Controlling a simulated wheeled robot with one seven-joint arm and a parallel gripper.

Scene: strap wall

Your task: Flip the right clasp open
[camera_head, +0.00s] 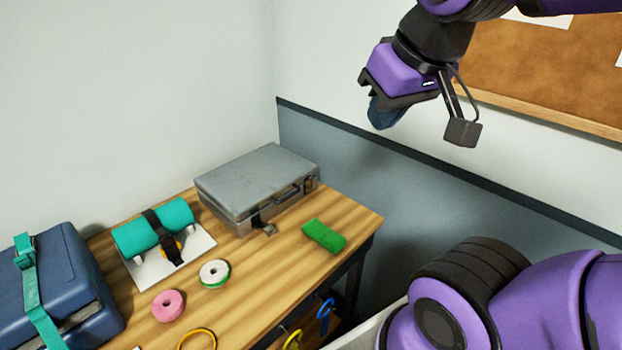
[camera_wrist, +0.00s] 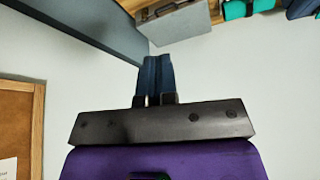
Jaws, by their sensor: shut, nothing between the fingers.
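A grey metal case (camera_head: 258,178) lies closed on the wooden table. Its front carries a dark handle (camera_head: 287,196) between two clasps. The right clasp (camera_head: 309,185) sits near the case's right front corner and looks flat against it; its exact state is too small to tell. The left clasp (camera_head: 265,227) sticks out and hangs down from the front. My gripper (camera_head: 384,116) is high in the air, right of and above the case, touching nothing. In the wrist view my gripper's fingers (camera_wrist: 156,72) are together and empty, with the case (camera_wrist: 180,22) far beyond them.
A green block (camera_head: 324,235) lies right of the case. A teal roll (camera_head: 153,228) with a black strap, tape rolls (camera_head: 215,273) and a blue case (camera_head: 50,285) are on the left. A corkboard (camera_head: 545,65) hangs on the right wall. The air around my gripper is clear.

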